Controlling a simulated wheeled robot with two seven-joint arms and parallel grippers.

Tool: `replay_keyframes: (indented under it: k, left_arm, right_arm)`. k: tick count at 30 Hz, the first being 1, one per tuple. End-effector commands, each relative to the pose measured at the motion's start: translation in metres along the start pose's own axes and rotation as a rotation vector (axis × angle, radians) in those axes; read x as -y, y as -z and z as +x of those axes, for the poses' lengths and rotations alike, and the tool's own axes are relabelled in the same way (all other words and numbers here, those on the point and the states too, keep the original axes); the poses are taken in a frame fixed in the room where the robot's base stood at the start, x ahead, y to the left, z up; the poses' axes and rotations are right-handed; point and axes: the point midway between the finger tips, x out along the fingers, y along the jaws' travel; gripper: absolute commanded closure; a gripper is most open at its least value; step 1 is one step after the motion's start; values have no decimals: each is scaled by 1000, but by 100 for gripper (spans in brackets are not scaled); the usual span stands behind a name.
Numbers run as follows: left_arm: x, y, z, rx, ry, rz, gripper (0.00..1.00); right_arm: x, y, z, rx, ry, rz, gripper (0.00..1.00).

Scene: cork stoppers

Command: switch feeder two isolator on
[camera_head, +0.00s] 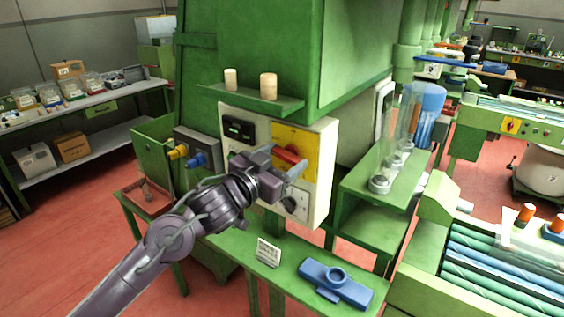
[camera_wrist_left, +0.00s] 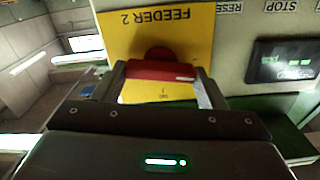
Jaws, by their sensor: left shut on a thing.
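The feeder two isolator is a red handle (camera_head: 287,153) on a yellow plate (camera_head: 299,137) of a pale control box (camera_head: 316,170). In the left wrist view the red handle (camera_wrist_left: 160,71) lies crosswise below the upside-down label "FEEDER 2" (camera_wrist_left: 156,18). My left gripper (camera_head: 284,162) is at the plate, its jaws shut on the red handle, with one finger at each end of it. The gripper (camera_wrist_left: 160,82) also shows in the left wrist view. Small lettering on the plate under the handle is too small to read surely. My right gripper is out of view.
A dark display (camera_head: 239,128) and a black knob (camera_head: 290,204) share the box. Two corks (camera_head: 268,87) stand on the green shelf above. A white card (camera_head: 268,252) and a blue part (camera_head: 336,283) rest on the green bench below. Clear tubes (camera_head: 397,140) stand to the right.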

Motion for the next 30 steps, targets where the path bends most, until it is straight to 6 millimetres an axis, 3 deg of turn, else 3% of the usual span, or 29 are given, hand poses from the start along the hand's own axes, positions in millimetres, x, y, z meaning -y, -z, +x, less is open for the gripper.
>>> replay_keyframes:
  k: [30]
  left_arm:
    - [-3,-6,0,0,1,960,57]
  right_arm:
    - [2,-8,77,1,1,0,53]
